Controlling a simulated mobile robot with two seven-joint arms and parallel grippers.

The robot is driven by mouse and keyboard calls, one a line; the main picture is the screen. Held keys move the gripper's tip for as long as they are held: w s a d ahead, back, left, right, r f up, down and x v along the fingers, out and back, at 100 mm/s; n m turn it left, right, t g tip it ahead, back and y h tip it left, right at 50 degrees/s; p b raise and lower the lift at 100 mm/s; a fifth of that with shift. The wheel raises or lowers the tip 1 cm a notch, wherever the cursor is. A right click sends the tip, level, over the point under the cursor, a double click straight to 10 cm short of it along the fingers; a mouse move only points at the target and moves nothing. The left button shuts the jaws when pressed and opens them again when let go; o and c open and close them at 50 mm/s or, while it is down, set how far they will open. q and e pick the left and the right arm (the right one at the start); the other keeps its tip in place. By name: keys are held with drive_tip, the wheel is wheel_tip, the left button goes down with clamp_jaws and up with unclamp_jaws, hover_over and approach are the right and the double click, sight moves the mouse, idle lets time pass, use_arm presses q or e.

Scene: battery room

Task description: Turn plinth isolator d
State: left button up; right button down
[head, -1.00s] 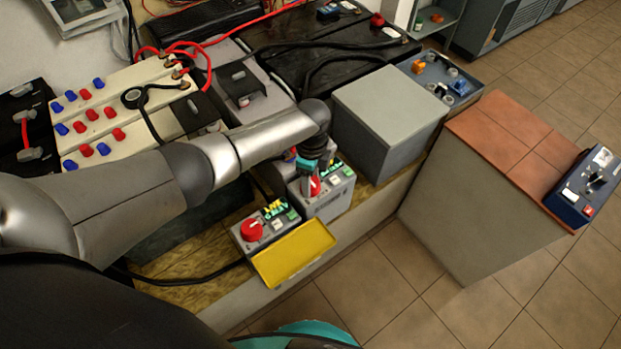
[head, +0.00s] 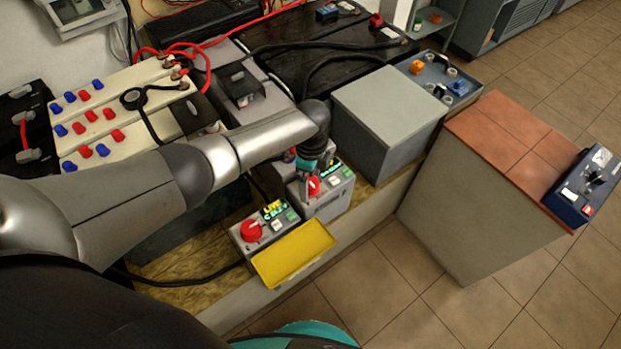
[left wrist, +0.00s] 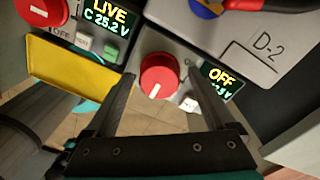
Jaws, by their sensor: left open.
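Isolator d is the grey box (head: 325,204) on the plinth beside the big grey block, with a red rotary knob (head: 314,187). In the left wrist view its red knob (left wrist: 160,75) has a white mark toward the lower edge, and its display (left wrist: 220,80) reads OFF, with the voltage line partly hidden. My left gripper (head: 313,177) is over this box. In the left wrist view its open fingers (left wrist: 163,100) stand either side of the knob, with nothing gripped. I cannot tell whether they touch it. My right gripper is not in view.
Isolator C (head: 262,235), with a red knob and a LIVE C 25.2 V display (left wrist: 105,18), stands close to the left. A yellow tray (head: 292,254) is in front of it. A grey block (head: 385,115) stands close on the right. Open floor (head: 400,280) lies in front.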

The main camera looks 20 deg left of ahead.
sight(311, 180)
use_arm(q)
wheel_tip(311, 180, up, 15)
drive_tip(key=p, duration=0.5)
drive_tip(key=shift+w, duration=0.25)
drive_tip(key=shift+r, duration=0.1)
